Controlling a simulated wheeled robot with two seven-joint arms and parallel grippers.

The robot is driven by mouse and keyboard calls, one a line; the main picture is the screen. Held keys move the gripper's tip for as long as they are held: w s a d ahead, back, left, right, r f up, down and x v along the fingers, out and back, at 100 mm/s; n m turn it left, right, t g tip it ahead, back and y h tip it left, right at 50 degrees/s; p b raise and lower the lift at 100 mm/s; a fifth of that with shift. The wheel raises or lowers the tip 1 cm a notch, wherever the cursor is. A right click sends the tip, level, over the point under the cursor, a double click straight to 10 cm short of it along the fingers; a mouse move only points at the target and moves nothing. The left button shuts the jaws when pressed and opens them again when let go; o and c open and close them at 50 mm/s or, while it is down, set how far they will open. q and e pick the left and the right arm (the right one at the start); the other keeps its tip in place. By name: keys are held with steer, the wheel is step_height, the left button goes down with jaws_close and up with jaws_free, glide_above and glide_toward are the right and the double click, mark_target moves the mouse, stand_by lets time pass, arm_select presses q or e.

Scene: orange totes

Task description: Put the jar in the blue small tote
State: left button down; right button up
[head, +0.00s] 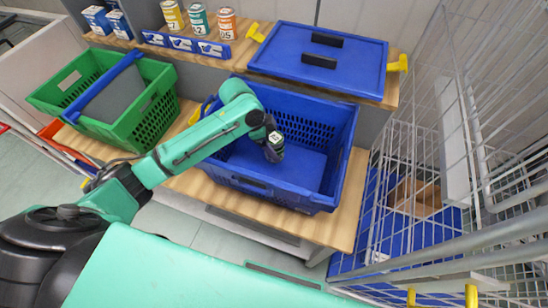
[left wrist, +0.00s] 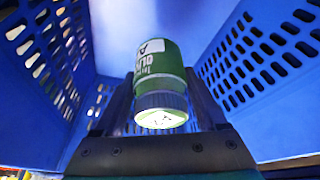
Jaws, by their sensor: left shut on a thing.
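The jar (left wrist: 160,75) has a green label with white lettering and a grey ribbed lid with a pale top. In the left wrist view it sits between the fingers of my left gripper (left wrist: 158,108), which is shut on it. In the head view the left gripper (head: 273,151) reaches down inside the open blue tote (head: 340,160), near its middle. Perforated blue walls rise on both sides in the left wrist view. I cannot tell whether the jar touches the tote floor. My right gripper is not in view.
A green tote (head: 150,120) with a grey and blue item inside stands to the left. A closed blue box (head: 320,55) with yellow handles sits on the shelf behind, beside several cans (head: 199,20). A wire cage (head: 440,130) stands at the right. The tote floor around the gripper looks clear.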

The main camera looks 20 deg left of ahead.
arm_select(q)
step_height(320, 180, down, 7)
steer(key=shift+f, duration=0.1)
jaws_free()
steer(key=shift+f, duration=0.1)
steer(key=v, duration=1.2)
